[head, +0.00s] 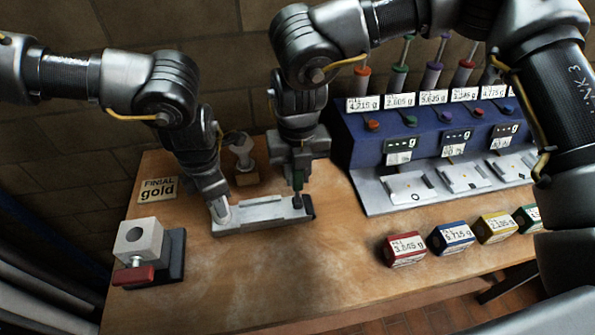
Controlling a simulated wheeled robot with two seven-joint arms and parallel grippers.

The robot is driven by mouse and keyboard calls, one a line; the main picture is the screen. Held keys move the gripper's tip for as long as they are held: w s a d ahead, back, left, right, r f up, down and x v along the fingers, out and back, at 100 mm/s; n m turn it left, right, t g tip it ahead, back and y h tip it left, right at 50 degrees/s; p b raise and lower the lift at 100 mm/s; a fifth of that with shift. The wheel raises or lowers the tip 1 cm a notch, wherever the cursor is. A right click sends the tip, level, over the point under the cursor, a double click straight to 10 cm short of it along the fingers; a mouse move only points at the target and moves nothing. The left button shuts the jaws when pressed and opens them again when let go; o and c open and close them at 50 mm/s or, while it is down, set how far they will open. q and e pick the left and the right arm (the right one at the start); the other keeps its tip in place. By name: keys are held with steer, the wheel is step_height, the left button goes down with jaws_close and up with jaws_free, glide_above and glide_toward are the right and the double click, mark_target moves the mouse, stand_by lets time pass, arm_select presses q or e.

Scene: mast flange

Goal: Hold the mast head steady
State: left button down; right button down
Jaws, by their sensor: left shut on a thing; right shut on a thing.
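A long pale grey metal piece (262,216), which I take to be the mast head, lies flat on the wooden table with a dark right end. My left gripper (221,212) is shut at its left end, fingers down; the exact contact is small in view. My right gripper (298,183) points down over its right end, shut on a small dark part (297,201) that touches or sits just above the piece; I cannot tell which. The fingertips are partly hidden.
A grey block with a hole (138,240) stands in a red-handled clamp at left, by a "FINIAL gold" sign (158,190). A pale fitting (243,160) stands behind. A blue weighing console (430,130) and several coloured weight blocks (405,250) are right. The front table is clear.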

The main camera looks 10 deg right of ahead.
steer(key=shift+d, duration=0.1)
arm_select(q)
steer(key=shift+d, duration=0.1)
arm_select(e)
steer(key=shift+s+d+f+y, duration=0.1)
steer(key=shift+d+f+y, duration=0.8)
steer(key=shift+d+y, duration=0.85)
steer(key=shift+d+f+y, duration=0.85)
steer(key=shift+d+y, duration=0.35)
steer(key=shift+y, duration=1.05)
steer(key=shift+s+d+f+y, duration=0.1)
steer(key=shift+d+f+y, duration=0.8)
steer(key=shift+d+y, duration=0.85)
steer(key=shift+w+a+y, duration=0.1)
steer(key=shift+a+y, duration=0.15)
steer(key=shift+y, duration=0.1)
steer(key=c, duration=1.2)
jaws_free()
steer(key=shift+c, duration=0.2)
